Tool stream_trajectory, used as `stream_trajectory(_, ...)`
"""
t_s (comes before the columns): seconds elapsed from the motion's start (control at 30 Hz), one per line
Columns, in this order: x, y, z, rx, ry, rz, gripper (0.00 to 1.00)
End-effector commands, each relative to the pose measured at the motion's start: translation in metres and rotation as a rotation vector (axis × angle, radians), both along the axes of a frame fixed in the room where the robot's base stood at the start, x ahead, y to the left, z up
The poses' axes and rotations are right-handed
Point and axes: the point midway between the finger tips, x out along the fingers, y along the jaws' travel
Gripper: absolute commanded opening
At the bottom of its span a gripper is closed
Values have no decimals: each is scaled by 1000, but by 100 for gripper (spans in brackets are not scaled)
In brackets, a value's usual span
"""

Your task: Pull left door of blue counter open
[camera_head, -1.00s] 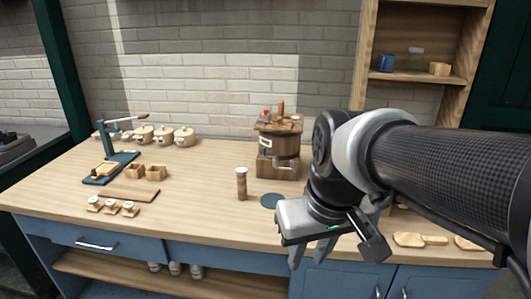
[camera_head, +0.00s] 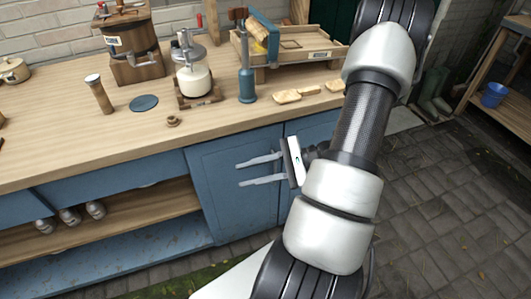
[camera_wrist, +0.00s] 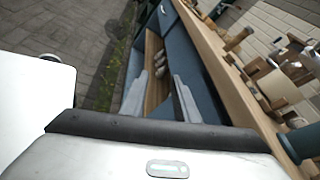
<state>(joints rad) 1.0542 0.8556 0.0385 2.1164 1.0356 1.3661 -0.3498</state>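The blue counter has a left door (camera_head: 222,205) and a right door (camera_head: 310,128) side by side under the wooden top. The left door looks shut, flush with the front. My gripper (camera_head: 239,175) is in front of the left door, its two fingers pointing left across it with a clear gap between them. It is open and nothing shows between the fingers. The door handle cannot be made out; it may be hidden by my gripper. In the wrist view both fingers of my gripper (camera_wrist: 158,85) are spread apart beside the blue counter front (camera_wrist: 200,75).
On the worktop (camera_head: 60,140) stand a wooden churn (camera_head: 130,45), a glass-jar churn (camera_head: 193,75), a blue pump-like stand (camera_head: 246,80) and wooden pieces. Paved floor (camera_head: 430,200) in front is free.

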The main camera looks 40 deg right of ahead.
Motion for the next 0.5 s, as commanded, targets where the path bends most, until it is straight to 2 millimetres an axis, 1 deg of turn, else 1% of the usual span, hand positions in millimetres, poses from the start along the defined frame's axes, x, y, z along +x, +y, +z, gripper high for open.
stream_trajectory(0.03,-6,-24,-22,105,19,-156,28)
stream_trajectory(0.07,-9,-37,-32,159,24,-242,28)
stream_trajectory(0.1,-14,-54,-47,227,27,-356,28)
stream_trajectory(0.13,-19,-66,-59,273,30,-438,28)
stream_trajectory(0.17,-25,-78,-70,318,31,-518,28)
stream_trajectory(0.2,-34,-92,-85,372,31,-620,28)
stream_trajectory(0.3,-56,-117,-118,482,27,-835,28)
stream_trajectory(0.33,-62,-123,-127,506,26,-888,28)
stream_trajectory(0.4,-75,-132,-144,553,24,-989,28)
stream_trajectory(0.5,-86,-139,-159,593,21,-1078,28)
